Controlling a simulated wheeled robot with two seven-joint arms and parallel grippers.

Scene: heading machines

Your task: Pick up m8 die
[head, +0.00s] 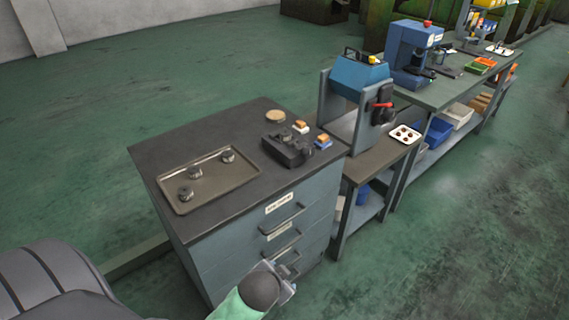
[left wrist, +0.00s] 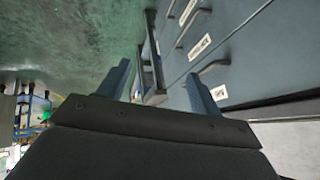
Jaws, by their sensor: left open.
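Three small round metal dies sit on a shallow tray (head: 165,178) on top of the drawer cabinet (head: 262,105). One die (head: 228,155) is near the tray's far right, one (head: 195,172) is in the middle, and one (head: 186,194) is near the front left. I cannot read any size mark to tell which is the m8 die. My left gripper (head: 288,274) is low in front of the cabinet drawers, below the top and away from the dies. In the left wrist view its two fingers (left wrist: 160,82) are apart with nothing between them. My right gripper is not in view.
A black fixture (head: 287,149), small orange-topped boxes (head: 301,127) and a round tan disc (head: 275,117) stand on the cabinet's right part. Drawer handles (head: 282,228) stick out near my left gripper. A blue press (head: 358,80) stands right of the cabinet. Green floor (head: 80,120) is clear behind.

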